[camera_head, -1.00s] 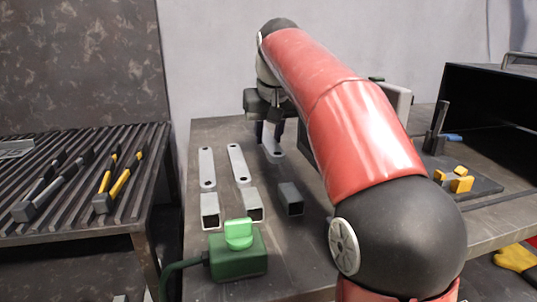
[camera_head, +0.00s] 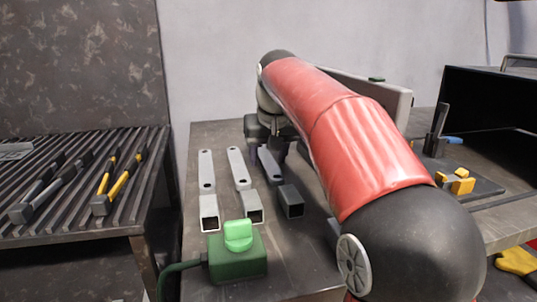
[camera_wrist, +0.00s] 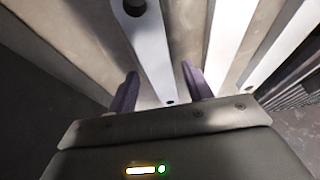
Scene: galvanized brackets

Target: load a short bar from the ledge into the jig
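Three grey flat bars with holes lie side by side on the worktop: the left one (camera_head: 206,168), the middle one (camera_head: 238,167) and the right, shaded one (camera_head: 267,163). My gripper (camera_head: 268,143) is low over the far part of the right bar. In the wrist view my gripper (camera_wrist: 161,88) has its two dark fingers apart, one on each side of a bar (camera_wrist: 154,50), with gaps between fingers and bar. A dark fixture plate with yellow blocks (camera_head: 457,184), apparently the jig, stands at the right. My arm hides the middle of the worktop.
Short square tubes lie in front of the bars: left (camera_head: 209,213), middle (camera_head: 253,207), right (camera_head: 290,201). A green button box (camera_head: 238,254) stands at the front. A slatted bench with tools (camera_head: 75,185) is at left. A black open box (camera_head: 490,110) is behind the fixture.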

